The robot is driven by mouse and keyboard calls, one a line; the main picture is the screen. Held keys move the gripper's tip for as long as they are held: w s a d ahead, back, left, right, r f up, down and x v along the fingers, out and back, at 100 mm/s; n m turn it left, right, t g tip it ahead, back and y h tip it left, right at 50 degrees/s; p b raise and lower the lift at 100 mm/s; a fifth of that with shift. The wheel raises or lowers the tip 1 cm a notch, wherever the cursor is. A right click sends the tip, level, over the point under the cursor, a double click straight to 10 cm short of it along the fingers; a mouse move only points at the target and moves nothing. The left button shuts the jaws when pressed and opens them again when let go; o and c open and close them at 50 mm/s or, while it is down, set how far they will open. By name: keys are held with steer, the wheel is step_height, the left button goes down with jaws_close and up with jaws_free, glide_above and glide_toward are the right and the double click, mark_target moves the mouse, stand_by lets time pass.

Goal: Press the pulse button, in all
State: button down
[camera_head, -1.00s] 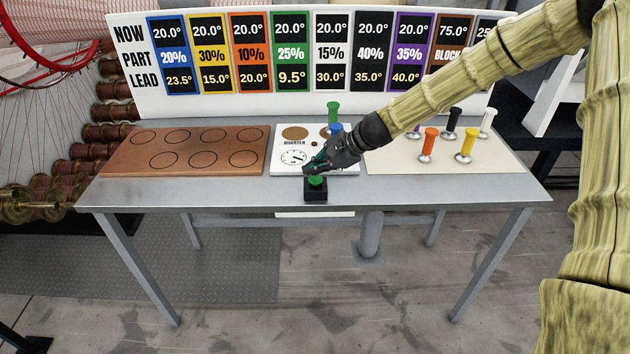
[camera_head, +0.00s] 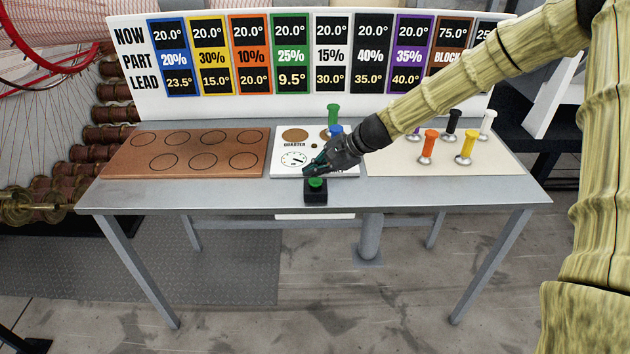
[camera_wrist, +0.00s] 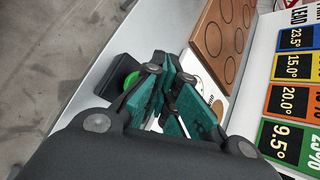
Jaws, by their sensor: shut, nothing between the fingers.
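The pulse button is a green cap (camera_head: 316,183) on a small black box (camera_head: 316,197) at the table's front edge, near the middle. It also shows in the wrist view (camera_wrist: 132,79), partly hidden by my fingers. My gripper (camera_head: 309,170) is shut and empty, with its teal fingertips just above and behind the green cap. In the wrist view my gripper (camera_wrist: 172,92) shows its closed fingers beside the button. Whether they touch it I cannot tell.
Behind the button is a white plate (camera_head: 283,166) with a dial, a green spool (camera_head: 333,113) and a blue spool (camera_head: 337,130). A brown board (camera_head: 120,160) with circles lies left. A cream board (camera_head: 500,160) with several spools lies right. A number panel (camera_head: 130,95) stands behind.

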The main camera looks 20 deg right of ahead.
mark_target(314, 183)
steer(key=shift+f, duration=0.2)
steer(key=shift+f, duration=0.25)
steer(key=shift+f+b, duration=0.5)
stand_by(1.1)
stand_by(0.4)
steer(key=shift+r+p, duration=0.8)
steer(key=shift+r, duration=0.15)
steer(key=shift+r+p, duration=2.05)
steer(key=shift+r, duration=0.5)
